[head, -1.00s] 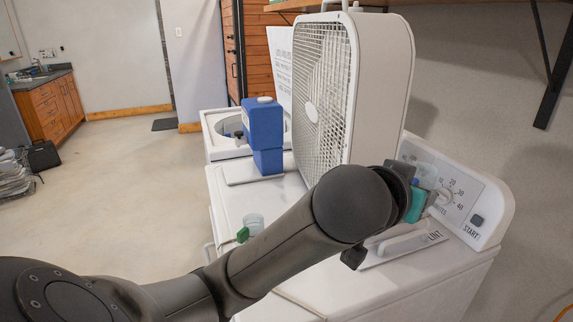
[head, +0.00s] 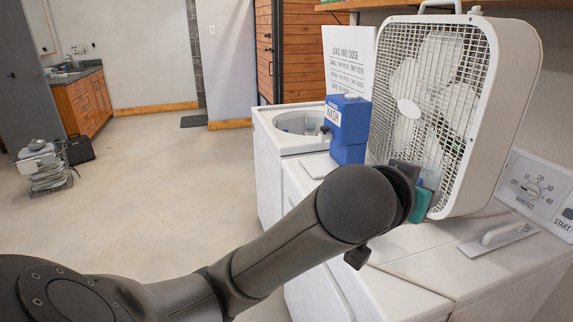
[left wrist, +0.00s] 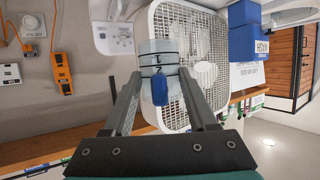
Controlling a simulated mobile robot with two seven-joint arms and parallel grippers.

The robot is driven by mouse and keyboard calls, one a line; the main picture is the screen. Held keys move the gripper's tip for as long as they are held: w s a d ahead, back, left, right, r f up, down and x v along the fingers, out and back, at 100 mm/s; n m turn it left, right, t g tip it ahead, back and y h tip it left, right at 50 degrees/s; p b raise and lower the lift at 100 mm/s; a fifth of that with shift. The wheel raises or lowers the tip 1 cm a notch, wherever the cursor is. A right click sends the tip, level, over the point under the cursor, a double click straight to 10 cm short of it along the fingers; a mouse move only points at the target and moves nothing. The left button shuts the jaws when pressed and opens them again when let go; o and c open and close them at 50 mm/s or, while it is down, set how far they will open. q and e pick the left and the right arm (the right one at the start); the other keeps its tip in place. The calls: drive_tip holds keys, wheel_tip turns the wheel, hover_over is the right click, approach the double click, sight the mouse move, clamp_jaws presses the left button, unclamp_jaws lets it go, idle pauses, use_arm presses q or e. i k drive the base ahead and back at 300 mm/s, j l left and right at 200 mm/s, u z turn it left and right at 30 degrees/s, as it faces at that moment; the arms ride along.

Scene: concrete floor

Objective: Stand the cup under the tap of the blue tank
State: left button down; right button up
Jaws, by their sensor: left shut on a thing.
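The blue tank (head: 347,125) stands on the white machines, with a white cap on top and a label on its side. A small dark fitting, perhaps its tap, shows at its left. The left wrist view also shows the tank (left wrist: 245,42). My left gripper (head: 414,182) is shut on a clear cup (left wrist: 160,58) with dark lines and a blue tab. In the head view the cup is a faint shape in front of the fan, right of the tank and apart from it. My right gripper is not in view.
A large white box fan (head: 445,100) stands right behind the held cup. A dryer panel with a dial (head: 530,188) is at the right. An open washer tub (head: 300,125) lies left of the tank.

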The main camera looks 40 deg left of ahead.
sight(318, 166)
drive_tip(key=j, duration=0.45)
drive_tip(key=i+j, duration=0.15)
drive_tip(key=j, duration=0.35)
drive_tip(key=j+u, duration=0.1)
drive_tip(key=j, duration=0.35)
drive_tip(key=i+j, duration=0.15)
drive_tip(key=j, duration=0.3)
drive_tip(key=i+j, duration=0.4)
drive_tip(key=i+j+u, duration=0.1)
drive_tip(key=i+j, duration=0.25)
drive_tip(key=i, duration=0.2)
